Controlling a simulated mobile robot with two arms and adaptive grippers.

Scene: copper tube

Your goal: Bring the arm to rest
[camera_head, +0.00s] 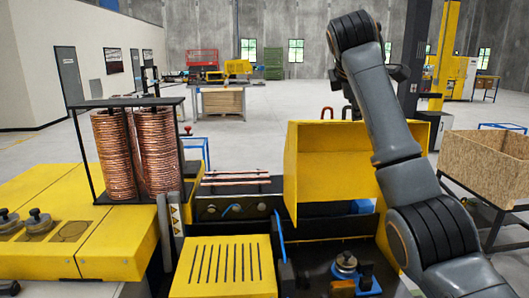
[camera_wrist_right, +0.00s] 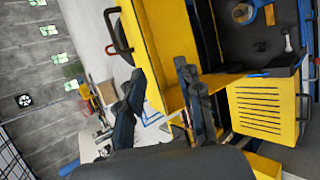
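My right arm rises from the lower right of the head view and bends at the top, over the yellow machine hood (camera_head: 335,155). The arm hides most of its own gripper there. In the right wrist view the right gripper (camera_wrist_right: 160,72) has its two dark fingers spread apart, with nothing seen between them. The yellow hood (camera_wrist_right: 160,50) and the slotted yellow cover (camera_wrist_right: 262,104) lie beyond the fingers. Copper tubes (camera_head: 235,183) lie across the machine in the middle of the head view. My left gripper is not seen in either view.
Large copper coils (camera_head: 116,160) stand in a black frame at left. A slotted yellow cover (camera_head: 224,268) is at the front. A wooden bin (camera_head: 486,160) on a dark stand is at right. A workbench (camera_head: 217,91) stands farther back, with open floor before it.

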